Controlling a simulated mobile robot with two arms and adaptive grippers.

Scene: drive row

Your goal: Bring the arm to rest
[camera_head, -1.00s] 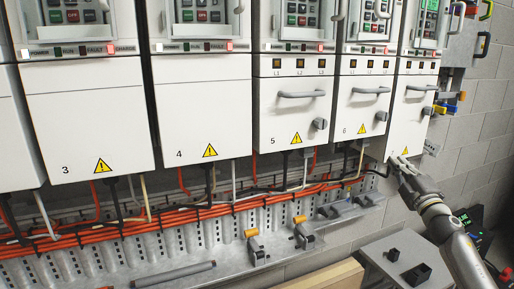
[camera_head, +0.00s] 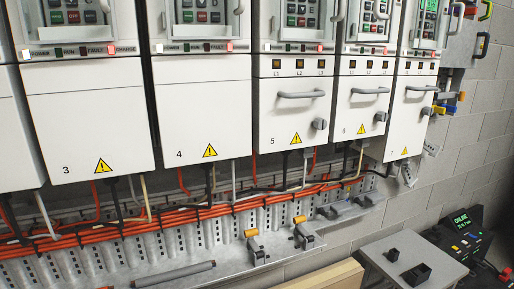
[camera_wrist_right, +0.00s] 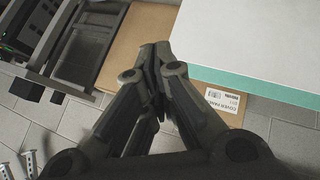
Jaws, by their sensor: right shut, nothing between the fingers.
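My right gripper (camera_wrist_right: 157,80) shows in the right wrist view with its dark fingers together and nothing between them. It is above a tiled floor, a brown cardboard box (camera_wrist_right: 146,30) and the edge of a pale board (camera_wrist_right: 255,40) with a green rim. No arm shows in the head view now. My left gripper is in neither view.
White drive cabinets, such as number 4 (camera_head: 204,110) and number 5 (camera_head: 295,105), line the wall. Orange cables (camera_head: 110,228) run in a tray below them. A grey table (camera_head: 405,262) with black blocks stands at lower right, near a lit console (camera_head: 462,228).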

